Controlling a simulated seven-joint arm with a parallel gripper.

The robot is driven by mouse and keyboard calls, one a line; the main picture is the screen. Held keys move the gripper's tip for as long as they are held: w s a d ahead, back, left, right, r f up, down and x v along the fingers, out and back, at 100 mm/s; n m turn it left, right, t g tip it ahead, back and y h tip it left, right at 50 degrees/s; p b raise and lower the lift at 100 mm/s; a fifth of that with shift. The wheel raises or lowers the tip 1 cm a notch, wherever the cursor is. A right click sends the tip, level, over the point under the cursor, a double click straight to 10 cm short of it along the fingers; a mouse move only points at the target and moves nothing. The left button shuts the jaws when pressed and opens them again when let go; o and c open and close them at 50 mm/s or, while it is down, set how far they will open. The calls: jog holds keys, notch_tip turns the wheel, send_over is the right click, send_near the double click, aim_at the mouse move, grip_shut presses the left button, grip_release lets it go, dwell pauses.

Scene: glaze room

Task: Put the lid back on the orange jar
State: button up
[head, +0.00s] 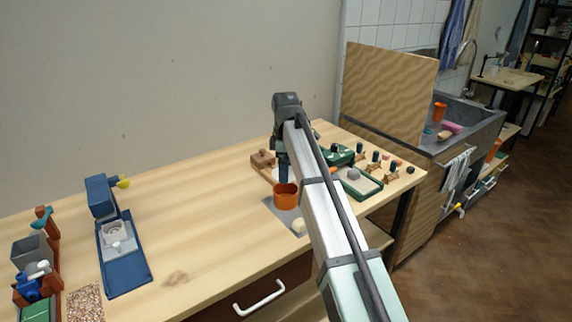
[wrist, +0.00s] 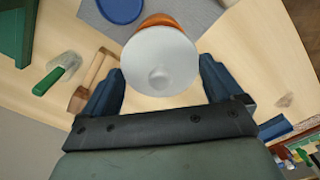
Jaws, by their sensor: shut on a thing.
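The lid (wrist: 160,62), a pale grey-white disc with a small knob, sits between the two fingers of my gripper (wrist: 160,85) in the wrist view. My gripper is shut on it. The orange jar (head: 287,200) stands upright on a grey mat (head: 272,207) in the head view. My gripper (head: 283,178) points down just over the jar. In the wrist view an orange edge of the jar (wrist: 150,22) shows past the lid's far rim; the lid hides the rest. I cannot tell whether lid and jar touch. The lid is not clear in the head view.
A brown wooden tool (wrist: 88,85), a green-handled trowel (wrist: 58,74) and a blue disc (wrist: 121,8) lie near the jar. A green tray (head: 362,187) and several small pieces are to its right. A blue stand (head: 122,255) is far left; the table between is clear.

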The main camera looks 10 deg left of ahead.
jog(key=shift+f, duration=2.55)
jog(key=shift+f, duration=0.15)
dwell(0.4)
jog(key=o, duration=0.7)
jog(key=shift+c, duration=0.2)
jog(key=shift+r, duration=3.55)
grip_shut()
